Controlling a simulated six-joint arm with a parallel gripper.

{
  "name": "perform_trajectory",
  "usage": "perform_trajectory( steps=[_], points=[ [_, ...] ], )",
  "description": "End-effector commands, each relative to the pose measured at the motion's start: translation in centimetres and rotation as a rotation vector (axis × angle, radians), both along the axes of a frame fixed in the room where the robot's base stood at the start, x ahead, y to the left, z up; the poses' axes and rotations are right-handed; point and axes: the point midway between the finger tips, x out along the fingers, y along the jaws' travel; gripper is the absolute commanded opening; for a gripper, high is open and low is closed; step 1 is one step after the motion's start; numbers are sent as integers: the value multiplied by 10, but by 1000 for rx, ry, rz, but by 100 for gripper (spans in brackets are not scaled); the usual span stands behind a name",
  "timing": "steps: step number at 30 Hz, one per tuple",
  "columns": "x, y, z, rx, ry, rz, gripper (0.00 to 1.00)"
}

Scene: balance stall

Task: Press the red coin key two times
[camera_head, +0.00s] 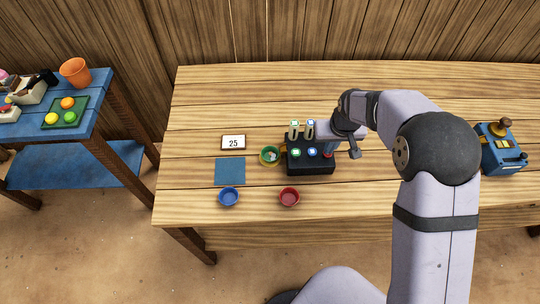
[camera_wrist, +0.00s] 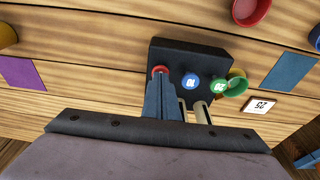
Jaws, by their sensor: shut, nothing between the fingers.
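The black key box (camera_head: 311,168) stands near the middle of the wooden table. It has green, blue and red keys along its front. The red key (camera_wrist: 160,70) shows as a partly covered red rim in the wrist view, just beyond my fingertips. The blue key (camera_wrist: 190,82) and green key (camera_wrist: 217,83) are beside it. My gripper (camera_wrist: 161,80) is shut and empty, with its tips at or just over the red key. In the head view my gripper (camera_head: 329,150) is at the box's right end. I cannot tell whether the tips touch the key or whether it is pressed down.
A yellow-green cup (camera_head: 270,156) stands against the box's left side. A card reading 25 (camera_head: 233,142), a blue mat (camera_head: 230,172), a blue bowl (camera_head: 228,197) and a red bowl (camera_head: 289,197) lie nearby. A blue device (camera_head: 502,155) stands far right.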

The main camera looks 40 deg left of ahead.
Motion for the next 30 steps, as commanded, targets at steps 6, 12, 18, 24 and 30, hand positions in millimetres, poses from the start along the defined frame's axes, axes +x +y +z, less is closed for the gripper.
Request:
perform_trajectory(
  steps=[6,12,18,24,30],
  points=[
    [0,0,1,-1,1,0,0],
    [0,0,10,0,0,0,0],
    [0,0,21,0,0,0,0],
    [0,0,21,0,0,0,0],
    [0,0,21,0,0,0,0]
  ],
)
